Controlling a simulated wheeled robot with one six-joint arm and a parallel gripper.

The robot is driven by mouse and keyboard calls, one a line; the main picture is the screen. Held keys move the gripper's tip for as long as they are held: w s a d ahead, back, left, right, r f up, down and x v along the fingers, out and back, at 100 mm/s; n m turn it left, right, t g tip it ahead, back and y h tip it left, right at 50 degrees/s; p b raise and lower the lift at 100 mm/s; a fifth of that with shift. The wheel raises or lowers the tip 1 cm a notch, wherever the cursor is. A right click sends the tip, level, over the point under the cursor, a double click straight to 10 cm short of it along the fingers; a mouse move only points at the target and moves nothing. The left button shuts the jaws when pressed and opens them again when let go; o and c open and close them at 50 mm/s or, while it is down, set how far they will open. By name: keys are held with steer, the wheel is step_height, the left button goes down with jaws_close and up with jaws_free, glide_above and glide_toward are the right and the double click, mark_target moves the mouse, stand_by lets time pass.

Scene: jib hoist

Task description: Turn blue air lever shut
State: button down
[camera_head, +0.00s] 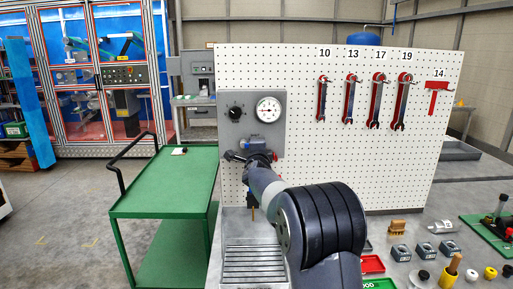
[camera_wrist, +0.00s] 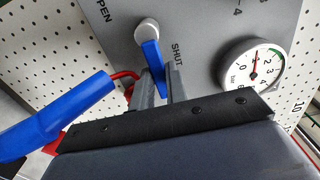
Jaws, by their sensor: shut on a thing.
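The blue air lever (camera_wrist: 152,58) hangs from a round silver hub (camera_wrist: 147,31) on the grey panel (camera_wrist: 200,28). In the wrist view it points down from the hub, beside the printed word SHUT; the word OPEN is at the upper left. My gripper (camera_wrist: 159,80) is shut on the lever, with a finger on each side of its lower part. In the head view my arm reaches to the grey panel (camera_head: 278,140) and its wrist hides most of the lever.
A pressure gauge (camera_wrist: 251,67) sits right of the lever. A blue tool-like part (camera_wrist: 55,118) with a red tube is at the left. A black knob (camera_head: 236,113) is on the panel. A green cart (camera_head: 170,180) stands left; wrenches (camera_head: 350,100) hang right.

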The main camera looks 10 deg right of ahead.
stand_by(0.3)
steer(key=c, duration=1.4)
jaws_free()
steer(key=s+a+b, duration=0.2)
steer(key=s+b, duration=0.1)
steer(key=s, duration=0.7)
steer(key=shift+s, duration=0.3)
steer(key=shift+a, duration=0.1)
steer(key=w+d+p, duration=0.2)
steer(key=w+p, duration=0.1)
steer(key=w, duration=0.7)
steer(key=shift+w, duration=0.35)
steer(key=shift+s, duration=0.15)
